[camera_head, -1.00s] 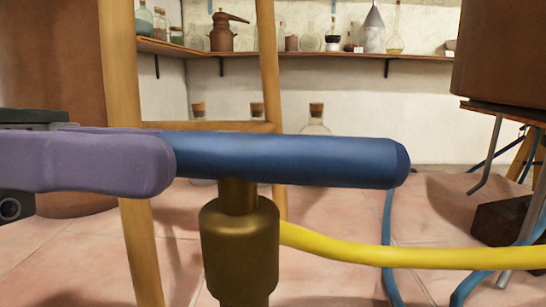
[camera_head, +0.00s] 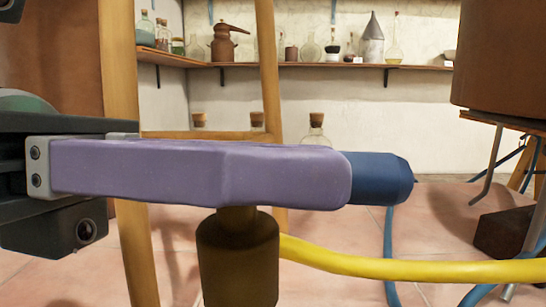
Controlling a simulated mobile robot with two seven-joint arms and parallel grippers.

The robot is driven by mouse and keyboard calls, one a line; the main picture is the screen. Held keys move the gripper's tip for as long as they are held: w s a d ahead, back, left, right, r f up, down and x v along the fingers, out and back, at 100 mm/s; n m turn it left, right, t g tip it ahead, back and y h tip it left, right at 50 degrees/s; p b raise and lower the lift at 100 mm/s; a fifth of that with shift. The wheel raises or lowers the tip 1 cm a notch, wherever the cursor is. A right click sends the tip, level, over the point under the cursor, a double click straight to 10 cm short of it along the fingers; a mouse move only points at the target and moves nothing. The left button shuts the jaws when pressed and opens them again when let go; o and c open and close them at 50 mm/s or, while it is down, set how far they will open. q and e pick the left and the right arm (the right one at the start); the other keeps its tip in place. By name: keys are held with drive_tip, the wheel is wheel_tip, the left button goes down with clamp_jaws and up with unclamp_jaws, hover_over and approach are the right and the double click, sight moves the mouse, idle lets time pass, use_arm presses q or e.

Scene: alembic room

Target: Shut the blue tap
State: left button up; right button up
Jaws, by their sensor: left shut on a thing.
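The blue tap handle (camera_head: 380,178) lies level across the middle of the head view, on top of a brass valve body (camera_head: 238,255). Only its right end shows; the rest is hidden behind my gripper's finger. My left gripper (camera_head: 340,178) comes in from the left with a long purple finger along the handle. It is shut on the handle. The second finger is hidden behind the near one. My right gripper is not in view.
A yellow hose (camera_head: 400,268) runs right from behind the valve. A wooden ladder-like frame (camera_head: 120,90) stands behind the tap. A large copper vessel (camera_head: 500,55) is at the upper right, and a dark block (camera_head: 505,232) is on the tiled floor. A shelf (camera_head: 300,66) holds glassware.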

use_arm(q)
clamp_jaws()
drive_tip(key=shift+n+t+p, duration=0.4)
drive_tip(key=shift+n+t, duration=0.3)
drive_tip(key=shift+t, duration=0.2)
drive_tip(key=shift+w+t, duration=0.15)
drive_tip(key=shift+t, duration=0.25)
drive_tip(key=o, duration=0.6)
unclamp_jaws()
drive_tip(key=shift+o, duration=0.2)
drive_tip(key=a, duration=1)
